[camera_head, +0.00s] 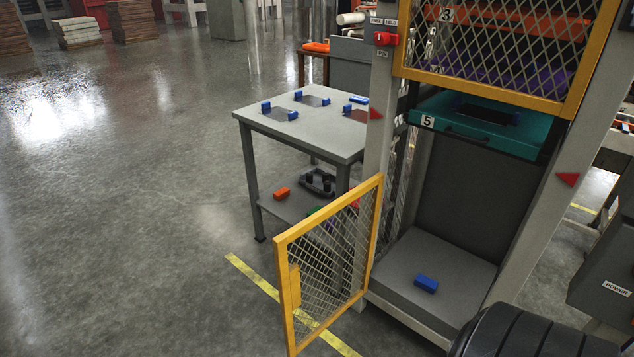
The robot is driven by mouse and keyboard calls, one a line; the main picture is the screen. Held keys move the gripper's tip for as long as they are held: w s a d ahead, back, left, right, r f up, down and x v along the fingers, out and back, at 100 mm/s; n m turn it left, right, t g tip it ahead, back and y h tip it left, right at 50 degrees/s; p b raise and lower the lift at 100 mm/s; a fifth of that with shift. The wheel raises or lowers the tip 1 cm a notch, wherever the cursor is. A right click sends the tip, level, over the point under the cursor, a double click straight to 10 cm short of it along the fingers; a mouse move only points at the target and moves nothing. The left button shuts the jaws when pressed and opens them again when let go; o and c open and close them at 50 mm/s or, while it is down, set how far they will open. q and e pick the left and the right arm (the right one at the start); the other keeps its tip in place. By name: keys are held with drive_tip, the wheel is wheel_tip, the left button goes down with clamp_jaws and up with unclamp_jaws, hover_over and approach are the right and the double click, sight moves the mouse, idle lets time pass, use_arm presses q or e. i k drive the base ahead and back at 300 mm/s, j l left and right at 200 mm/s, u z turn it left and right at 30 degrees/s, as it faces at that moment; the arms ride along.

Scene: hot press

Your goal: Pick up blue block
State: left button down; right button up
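A small blue block (426,284) lies flat on the grey bottom plate (405,262) of the press, below the teal drawer. It is in plain view with nothing on it. Several other small blue pieces stand on the grey table to the left, one of them at the table's left edge (266,107). Neither my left gripper nor my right gripper shows in the head view.
A yellow mesh door (330,258) stands open left of the press bay. An upper yellow mesh guard (500,45) covers the shelves above the teal drawer (478,125). The grey table (318,128) has an orange block (282,193) on its lower shelf. Open floor lies left.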

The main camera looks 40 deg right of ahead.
sight(422, 281)
drive_tip(key=z, duration=0.4)
drive_tip(key=i+z, duration=0.1)
drive_tip(key=z, duration=0.3)
drive_tip(key=j+z, duration=0.1)
drive_tip(key=z, duration=0.35)
drive_tip(key=i+j+z, duration=0.1)
drive_tip(key=z, duration=0.7)
drive_tip(key=i+j, duration=0.05)
